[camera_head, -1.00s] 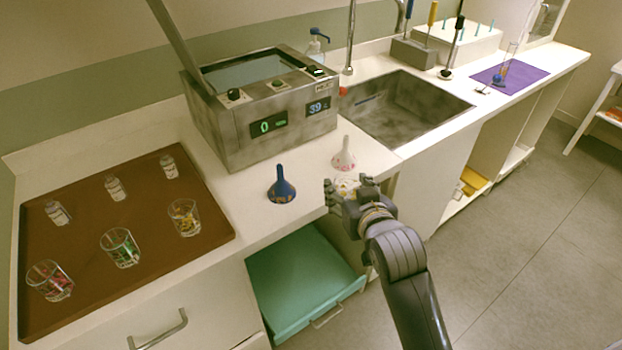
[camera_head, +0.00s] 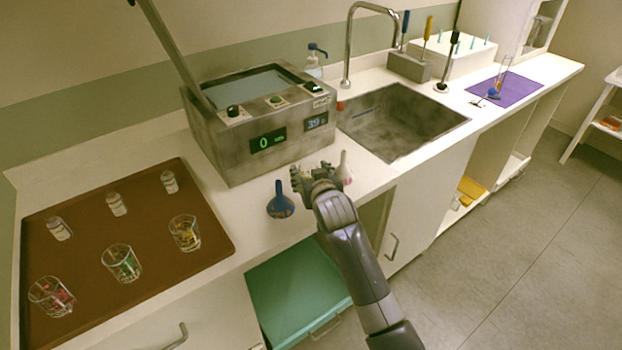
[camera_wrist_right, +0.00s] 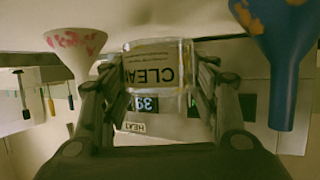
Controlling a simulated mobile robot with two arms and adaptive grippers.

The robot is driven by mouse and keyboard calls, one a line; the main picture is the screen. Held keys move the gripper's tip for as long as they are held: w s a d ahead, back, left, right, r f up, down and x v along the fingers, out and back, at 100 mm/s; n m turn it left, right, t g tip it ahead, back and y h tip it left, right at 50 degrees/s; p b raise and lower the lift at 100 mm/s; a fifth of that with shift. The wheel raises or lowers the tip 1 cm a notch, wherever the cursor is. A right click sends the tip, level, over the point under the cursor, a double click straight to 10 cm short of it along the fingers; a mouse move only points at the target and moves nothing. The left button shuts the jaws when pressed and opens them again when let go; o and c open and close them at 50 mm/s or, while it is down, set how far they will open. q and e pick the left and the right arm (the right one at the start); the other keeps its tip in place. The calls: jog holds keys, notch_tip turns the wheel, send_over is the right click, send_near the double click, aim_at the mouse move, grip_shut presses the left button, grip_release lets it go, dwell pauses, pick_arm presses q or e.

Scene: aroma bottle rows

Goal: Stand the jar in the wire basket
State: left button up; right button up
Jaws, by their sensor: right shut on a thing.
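The clear glass jar (camera_wrist_right: 157,76) has a label reading "CLEAN", which appears upside down in the right wrist view. My right gripper (camera_wrist_right: 155,88) is shut on it, with a finger on each side. In the head view my right gripper (camera_head: 308,176) is above the counter, in front of the metal bath (camera_head: 255,125); the jar is hard to make out there. I cannot make out a wire basket in either view; the bath's top shows only a pale grey surface. My left gripper is not in view.
A blue funnel (camera_head: 280,204) and a white funnel with pink marks (camera_head: 345,168) stand close to my right gripper. The bath's lid (camera_head: 170,50) is raised at its left. A brown tray (camera_head: 150,255) holds glasses and small bottles. A sink (camera_head: 400,120) lies right of the bath.

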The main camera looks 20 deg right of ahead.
jog(key=shift+f, duration=0.95)
jog(key=shift+f, duration=0.15)
jog(key=o, duration=1.1)
